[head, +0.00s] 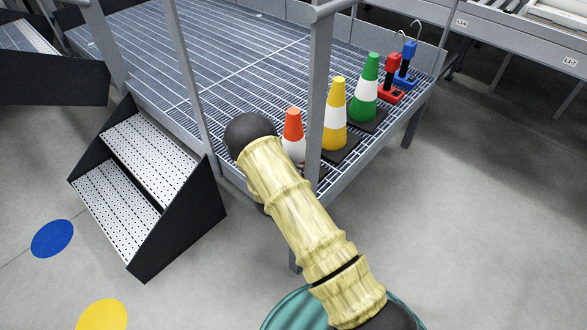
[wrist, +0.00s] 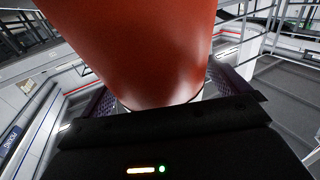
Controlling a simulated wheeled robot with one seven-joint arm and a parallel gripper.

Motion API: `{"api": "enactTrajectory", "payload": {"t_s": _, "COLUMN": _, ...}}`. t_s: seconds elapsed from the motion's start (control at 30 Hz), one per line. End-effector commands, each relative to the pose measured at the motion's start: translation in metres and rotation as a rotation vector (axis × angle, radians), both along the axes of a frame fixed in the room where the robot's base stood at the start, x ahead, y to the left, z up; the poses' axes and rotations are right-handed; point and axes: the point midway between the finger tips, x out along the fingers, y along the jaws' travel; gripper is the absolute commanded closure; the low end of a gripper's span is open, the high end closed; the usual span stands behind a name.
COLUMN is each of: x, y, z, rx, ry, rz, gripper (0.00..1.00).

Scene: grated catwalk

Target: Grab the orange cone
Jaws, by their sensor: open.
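The orange cone (head: 293,128) has a white band and stands on the grated platform, leftmost in the row of cones. My arm and a railing post hide part of it in the head view. In the wrist view the orange surface of the cone (wrist: 150,50) fills the upper middle, very close to my gripper (wrist: 160,108). A little white shows at its lower edge. My gripper is open, and the cone is in front of it; whether they touch I cannot tell. In the head view my gripper is hidden behind the arm's dark end.
A yellow cone (head: 335,112) and a green cone (head: 366,90) stand to the right, then red (head: 391,80) and blue (head: 406,66) hooked items. The railing post (head: 318,100) rises close beside the orange cone. Metal steps (head: 150,155) lie to the left.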

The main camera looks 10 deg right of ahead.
Motion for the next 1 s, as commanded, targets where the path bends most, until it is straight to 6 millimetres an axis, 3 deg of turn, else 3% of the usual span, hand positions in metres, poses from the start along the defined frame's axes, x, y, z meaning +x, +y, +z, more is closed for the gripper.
{"api": "enactTrajectory", "payload": {"t_s": 0.57, "x": 0.0024, "y": -0.001, "z": 0.0003, "rx": 0.0, "ry": 0.001, "rz": 0.001, "gripper": 0.02}}
{"api": "enactTrajectory", "payload": {"t_s": 0.93, "x": 0.0024, "y": -0.0011, "z": 0.0002, "rx": 0.0, "ry": 0.001, "rz": 0.001, "gripper": 0.75}}
{"api": "enactTrajectory", "payload": {"t_s": 1.0, "x": 0.0028, "y": -0.0011, "z": 0.0016, "rx": -0.002, "ry": -0.003, "rz": 0.001, "gripper": 0.78}}
